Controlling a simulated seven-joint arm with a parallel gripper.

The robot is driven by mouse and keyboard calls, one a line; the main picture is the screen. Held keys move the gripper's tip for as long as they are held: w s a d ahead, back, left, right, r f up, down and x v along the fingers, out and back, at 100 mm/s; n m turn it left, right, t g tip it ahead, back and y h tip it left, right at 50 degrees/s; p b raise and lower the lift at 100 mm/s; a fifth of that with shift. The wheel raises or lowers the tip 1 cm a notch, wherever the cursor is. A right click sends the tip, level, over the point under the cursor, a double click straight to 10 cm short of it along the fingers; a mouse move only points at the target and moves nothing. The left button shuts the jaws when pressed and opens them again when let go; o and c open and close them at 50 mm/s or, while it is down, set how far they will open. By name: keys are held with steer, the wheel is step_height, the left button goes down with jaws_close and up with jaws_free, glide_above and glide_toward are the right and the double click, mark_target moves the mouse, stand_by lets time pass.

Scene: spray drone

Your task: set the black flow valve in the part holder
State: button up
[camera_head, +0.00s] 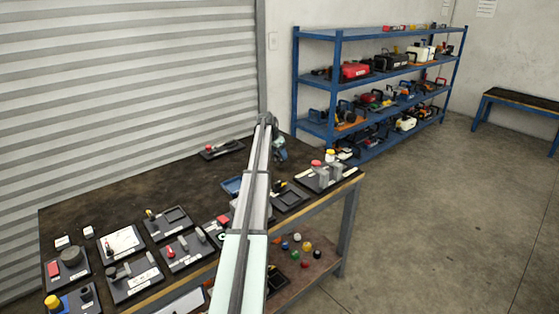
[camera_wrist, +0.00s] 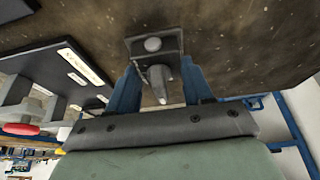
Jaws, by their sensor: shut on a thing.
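My gripper (camera_wrist: 158,72) shows in the wrist view with its two blue fingers closed on a dark block with a round grey bolt head and a grey tapered pin. This looks like the black flow valve (camera_wrist: 172,43). It is held over the brown tabletop; its height cannot be told. In the head view my gripper (camera_head: 280,152) is beyond the end of my arm, near the table's far right edge, and the valve cannot be made out there. I cannot tell which fixture is the part holder.
A black board (camera_head: 322,179) with grey blocks and red and yellow tops stands right of my gripper. Several boards with parts line the table's front. A blue tray (camera_head: 231,187) is partly behind my arm. The left-middle tabletop (camera_head: 120,195) is clear.

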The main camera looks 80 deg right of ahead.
steer(key=r, duration=0.3)
steer(key=s+r, duration=0.1)
steer(key=r, duration=0.1)
steer(key=shift+s+r, duration=0.2)
steer(key=shift+r, duration=0.2)
steer(key=s+a+r, duration=0.2)
steer(key=a, duration=0.2)
glide_above(293, 196)
steer(key=w+a, duration=0.1)
steer(key=a, duration=0.1)
steer(key=shift+w+d+f, duration=0.1)
steer(key=shift+f, duration=2.5)
steer(key=shift+w+d+f, duration=0.1)
steer(key=shift+f, duration=2.45)
steer(key=shift+f, duration=0.1)
steer(key=o, duration=1.1)
